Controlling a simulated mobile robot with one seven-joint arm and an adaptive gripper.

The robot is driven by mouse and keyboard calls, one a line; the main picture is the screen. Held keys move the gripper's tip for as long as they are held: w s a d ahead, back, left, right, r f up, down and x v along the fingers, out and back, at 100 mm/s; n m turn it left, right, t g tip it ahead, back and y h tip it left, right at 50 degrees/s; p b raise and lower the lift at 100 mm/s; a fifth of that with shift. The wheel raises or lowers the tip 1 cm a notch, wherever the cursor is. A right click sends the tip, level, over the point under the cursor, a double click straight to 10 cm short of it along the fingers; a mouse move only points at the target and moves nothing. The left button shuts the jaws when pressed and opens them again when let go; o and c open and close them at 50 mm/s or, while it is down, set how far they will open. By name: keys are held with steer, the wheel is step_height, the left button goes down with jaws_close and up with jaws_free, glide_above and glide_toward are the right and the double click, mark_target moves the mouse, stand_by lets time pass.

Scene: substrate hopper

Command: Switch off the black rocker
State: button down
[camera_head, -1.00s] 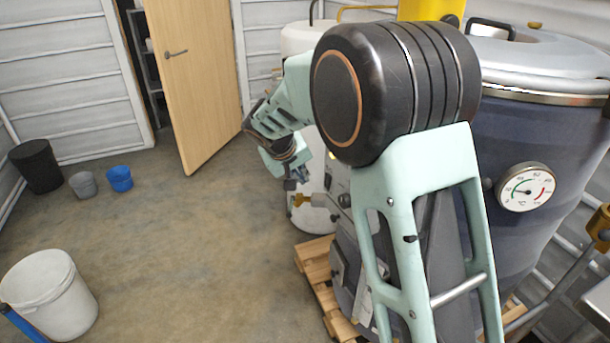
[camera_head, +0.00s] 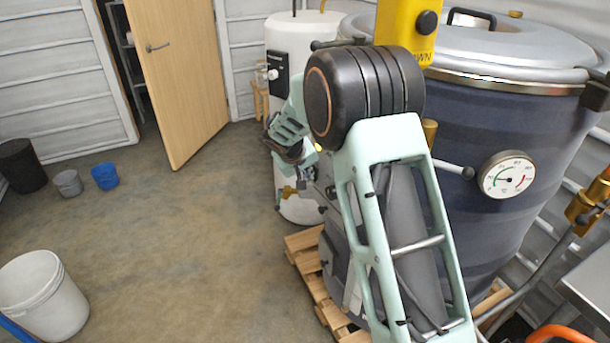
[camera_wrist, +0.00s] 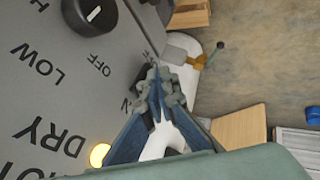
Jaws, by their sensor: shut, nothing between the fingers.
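In the wrist view, my gripper (camera_wrist: 158,88) is shut and empty, its fingertips over the edge of a grey control panel (camera_wrist: 60,105). The panel has printed words such as LOW, DRY and OFF. A black round knob (camera_wrist: 90,14) is at the top left, and a lit amber lamp (camera_wrist: 99,155) is at the lower left. I cannot make out the black rocker; the fingers cover the panel by the small OFF lettering. Contact cannot be told. In the head view, my arm hides most of the panel.
A big dark tank (camera_head: 470,130) with a dial gauge (camera_head: 507,175) stands on a wooden pallet (camera_head: 308,270). A white cylinder (camera_head: 298,45) stands behind my arm. Buckets, including a white one (camera_head: 42,300), stand at left. The floor between is clear.

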steer(key=shift+f+b, duration=0.15)
steer(key=shift+b, duration=0.2)
steer(key=b, duration=0.3)
steer(key=shift+w+d+t+h, duration=0.15)
steer(key=shift+d+t+h, duration=0.1)
steer(key=shift+t+h, duration=0.05)
steer(key=shift+r, duration=0.85)
